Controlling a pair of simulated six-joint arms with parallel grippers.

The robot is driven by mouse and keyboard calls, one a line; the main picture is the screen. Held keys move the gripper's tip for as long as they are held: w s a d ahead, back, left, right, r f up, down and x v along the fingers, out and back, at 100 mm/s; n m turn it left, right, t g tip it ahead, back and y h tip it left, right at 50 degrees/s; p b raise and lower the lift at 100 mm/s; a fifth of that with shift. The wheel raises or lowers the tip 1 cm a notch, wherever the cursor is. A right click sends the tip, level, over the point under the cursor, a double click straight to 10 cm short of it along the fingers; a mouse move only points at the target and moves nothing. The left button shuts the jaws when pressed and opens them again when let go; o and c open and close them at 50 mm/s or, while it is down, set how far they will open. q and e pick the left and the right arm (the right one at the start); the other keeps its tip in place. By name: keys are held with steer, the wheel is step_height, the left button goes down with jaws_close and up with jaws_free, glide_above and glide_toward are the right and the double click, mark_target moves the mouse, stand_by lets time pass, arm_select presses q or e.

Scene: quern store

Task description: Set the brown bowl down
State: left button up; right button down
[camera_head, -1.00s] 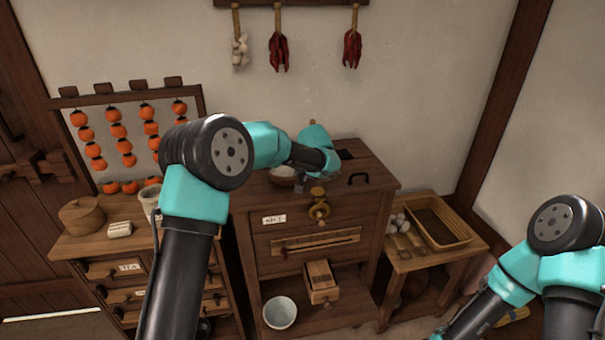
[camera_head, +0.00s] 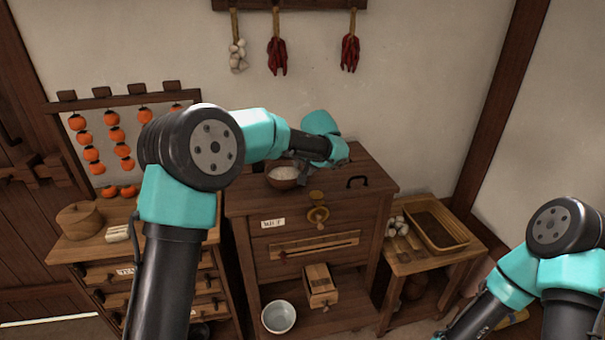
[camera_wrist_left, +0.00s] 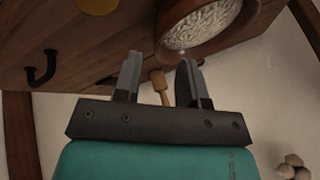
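The brown bowl (camera_head: 285,184), filled with white grains, sits upright on top of the wooden cabinet (camera_head: 335,190). In the left wrist view the bowl (camera_wrist_left: 168,22) is at the upper right, just beyond the right-hand finger. My left gripper (camera_wrist_left: 160,72) is open, with its two fingers apart and nothing held between them. In the head view the left gripper (camera_head: 305,176) is beside the bowl, on its right, partly hidden by my wrist. I cannot tell whether a finger touches the bowl. My right arm is at the lower right, with its gripper out of frame.
A black handle (camera_head: 357,181) is on the cabinet top to the right. A brass-coloured knob (camera_head: 317,214) is on the cabinet front. A low table with a wooden tray (camera_head: 437,228) stands to the right. A white bucket (camera_head: 279,315) is on the shelf below.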

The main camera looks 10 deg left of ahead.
arm_select(q)
steer(key=v, duration=0.5)
steer(key=shift+r, duration=0.1)
